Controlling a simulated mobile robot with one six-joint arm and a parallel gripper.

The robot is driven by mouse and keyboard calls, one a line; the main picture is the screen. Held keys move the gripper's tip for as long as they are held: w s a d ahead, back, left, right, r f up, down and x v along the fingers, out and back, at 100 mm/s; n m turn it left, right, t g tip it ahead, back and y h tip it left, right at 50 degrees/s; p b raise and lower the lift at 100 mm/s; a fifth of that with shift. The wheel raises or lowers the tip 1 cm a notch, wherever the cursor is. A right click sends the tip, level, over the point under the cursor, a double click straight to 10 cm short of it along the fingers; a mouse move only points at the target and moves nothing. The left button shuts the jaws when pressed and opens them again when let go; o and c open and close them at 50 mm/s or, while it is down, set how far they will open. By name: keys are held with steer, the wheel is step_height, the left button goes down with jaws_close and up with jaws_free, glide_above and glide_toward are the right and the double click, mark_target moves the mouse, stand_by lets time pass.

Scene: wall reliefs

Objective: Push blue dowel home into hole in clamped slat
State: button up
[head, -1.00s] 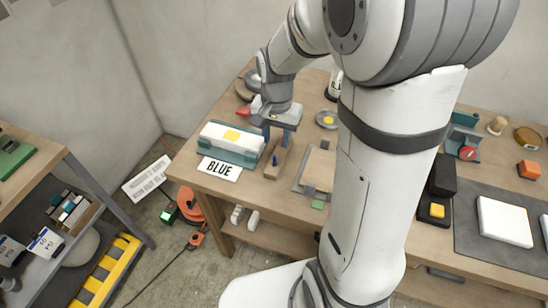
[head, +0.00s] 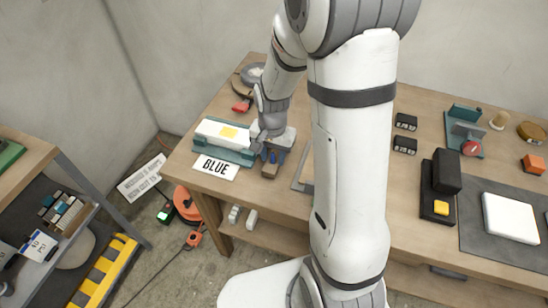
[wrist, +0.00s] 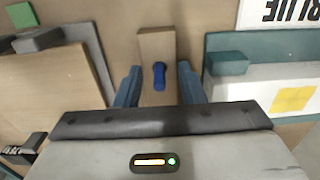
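The blue dowel (wrist: 159,76) stands upright out of a narrow light-wood slat (wrist: 157,45) in the wrist view. In the head view the slat (head: 270,171) and the dowel's tip (head: 273,158) show just in front of my gripper (head: 273,154). My gripper's two blue fingers (wrist: 160,88) are apart, one on each side of the dowel, with a gap to it on both sides. It holds nothing. The dowel's lower end and the hole are hidden, and I cannot see what clamps the slat.
A teal holder (head: 244,160) with a white block (head: 214,133) stands close on the left, behind a BLUE label (head: 216,167). A wooden board (wrist: 50,85) lies on the slat's other side in the wrist view. Black boxes (head: 446,172) stand farther right.

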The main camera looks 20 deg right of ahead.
steer(key=shift+c, duration=0.5)
jaws_close()
